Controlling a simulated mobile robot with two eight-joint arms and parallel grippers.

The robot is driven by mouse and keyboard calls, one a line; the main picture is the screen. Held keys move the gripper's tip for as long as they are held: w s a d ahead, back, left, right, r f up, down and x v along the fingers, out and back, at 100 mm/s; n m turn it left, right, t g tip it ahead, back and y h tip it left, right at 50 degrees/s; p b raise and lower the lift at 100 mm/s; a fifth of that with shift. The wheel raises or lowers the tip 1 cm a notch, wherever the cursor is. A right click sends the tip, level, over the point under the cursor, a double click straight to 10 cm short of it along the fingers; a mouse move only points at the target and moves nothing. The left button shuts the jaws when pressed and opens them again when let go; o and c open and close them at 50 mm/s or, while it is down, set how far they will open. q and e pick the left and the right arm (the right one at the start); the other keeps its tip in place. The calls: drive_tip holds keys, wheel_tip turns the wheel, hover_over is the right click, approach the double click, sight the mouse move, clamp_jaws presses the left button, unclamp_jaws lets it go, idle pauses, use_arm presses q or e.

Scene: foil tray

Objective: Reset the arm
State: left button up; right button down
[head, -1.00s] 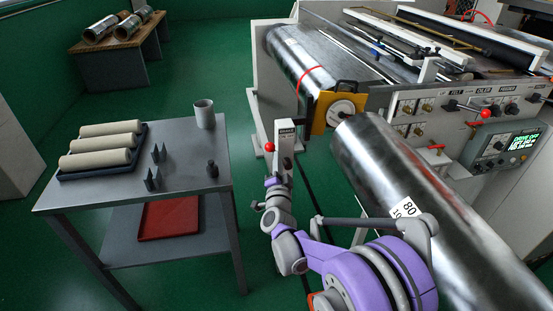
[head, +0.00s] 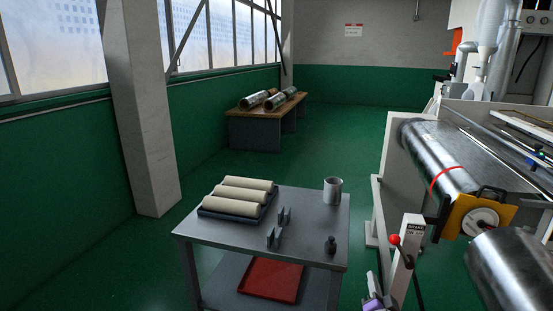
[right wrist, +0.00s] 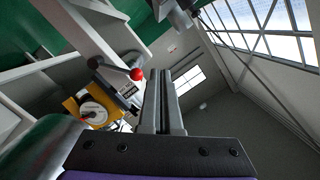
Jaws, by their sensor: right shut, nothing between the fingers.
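My right gripper (right wrist: 165,85) shows in the right wrist view with its two fingers together and nothing between them. They point up towards the grey wall and windows, with the brake lever's red knob (right wrist: 137,74) to their left in the picture. In the head view only a small purple and grey piece of my right arm shows at the bottom edge, just left of the white brake post (head: 402,270). Whether it touches the post I cannot tell. The lever's red knob (head: 394,239) shows there too. My left gripper is in neither view.
A grey table (head: 310,230) holds a dark tray (head: 262,212) of cream rolls, a grey cup (head: 332,190), small dark pieces and a dark bottle (head: 331,245). A red tray (head: 270,279) lies on its lower shelf. The machine's steel roller (head: 435,155) is at right. Green floor is open behind.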

drive_tip(key=s+a+f+n+g+y, duration=0.3)
drive_tip(key=s+a+n, duration=0.2)
drive_tip(key=s+a, duration=0.25)
drive_tip(key=s+a+f+n+g, duration=0.1)
drive_tip(key=s+f+n+g, duration=0.3)
drive_tip(key=s, duration=0.8)
drive_tip(key=s+a+f+n+g, duration=0.15)
drive_tip(key=s+f+g, duration=0.35)
drive_tip(key=s, duration=0.6)
use_arm(q)
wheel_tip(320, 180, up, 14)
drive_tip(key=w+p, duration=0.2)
drive_tip(key=p, duration=1)
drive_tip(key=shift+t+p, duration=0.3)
drive_tip(key=shift+p, duration=0.05)
use_arm(e)
wheel_tip(320, 180, up, 12)
drive_tip(key=shift+w+d+r+t, duration=0.25)
drive_tip(key=shift+w+d+t, duration=0.1)
drive_tip(key=shift+d+t, duration=0.1)
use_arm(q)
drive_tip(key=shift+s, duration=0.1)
use_arm(e)
drive_tip(key=shift+s+n, duration=0.2)
drive_tip(key=shift+n, duration=0.05)
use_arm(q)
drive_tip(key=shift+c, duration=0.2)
